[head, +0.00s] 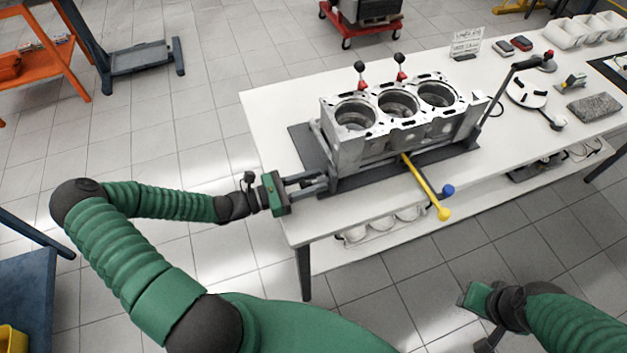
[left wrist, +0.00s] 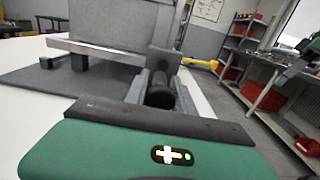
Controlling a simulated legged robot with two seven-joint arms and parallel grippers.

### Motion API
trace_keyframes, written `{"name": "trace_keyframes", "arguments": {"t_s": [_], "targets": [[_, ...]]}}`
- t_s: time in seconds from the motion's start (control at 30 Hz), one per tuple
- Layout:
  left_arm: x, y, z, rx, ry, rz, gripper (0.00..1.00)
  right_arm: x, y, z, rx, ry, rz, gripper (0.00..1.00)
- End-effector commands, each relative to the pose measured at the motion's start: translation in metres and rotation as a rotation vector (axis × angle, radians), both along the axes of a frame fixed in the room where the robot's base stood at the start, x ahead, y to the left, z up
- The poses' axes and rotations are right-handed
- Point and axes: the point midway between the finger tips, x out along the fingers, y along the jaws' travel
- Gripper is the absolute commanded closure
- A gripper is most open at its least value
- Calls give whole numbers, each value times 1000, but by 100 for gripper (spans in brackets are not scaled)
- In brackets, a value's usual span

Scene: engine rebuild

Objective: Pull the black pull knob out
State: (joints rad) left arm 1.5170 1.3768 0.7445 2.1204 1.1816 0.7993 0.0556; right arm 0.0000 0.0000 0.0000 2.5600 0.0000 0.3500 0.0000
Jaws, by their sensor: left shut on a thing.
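The black pull knob (left wrist: 160,92) shows in the left wrist view as a dark rounded cylinder at the end of the engine fixture. My left gripper (head: 314,182) is at the fixture's near left end, with its fingers shut around the knob. In the head view the fingers mostly hide the knob. The silver engine block (head: 366,150), with three open bores, sits in the fixture on a dark base plate (head: 305,146). My right gripper (head: 468,302) is low at the right, off the table; its fingers are not clear enough to judge.
The white table (head: 273,112) carries the fixture. A yellow-handled lever (head: 428,188) and a blue knob (head: 448,190) stick out over the front edge. Two red-based clamps (head: 362,82) stand behind the block. A black lever (head: 508,85) rises at its right.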

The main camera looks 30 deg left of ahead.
Motion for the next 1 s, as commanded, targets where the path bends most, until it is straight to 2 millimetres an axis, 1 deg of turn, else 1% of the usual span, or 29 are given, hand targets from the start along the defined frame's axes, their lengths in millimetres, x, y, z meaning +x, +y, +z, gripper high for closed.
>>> {"name": "trace_keyframes", "arguments": {"t_s": [0.13,0.3,0.4,0.57,0.6,0.7,0.73,1.0], "targets": [[0,3,2,0,-3,4,100,0,0,2,0,0,0,64],[-12,14,5,1,0,4,100,0,0,20,0,0,0,64],[-15,15,1,-1,-1,3,100,0,0,17,0,0,0,64],[-15,15,1,0,-1,4,100,0,0,16,0,0,0,64],[-15,15,1,0,-1,4,64,0,0,16,0,0,0,64],[-15,15,0,0,-1,3,51,0,0,16,0,0,0,64],[-15,15,0,0,-1,2,50,0,0,16,0,0,0,64],[-15,13,0,1,-1,1,50,0,0,16,0,0,0,64]]}}
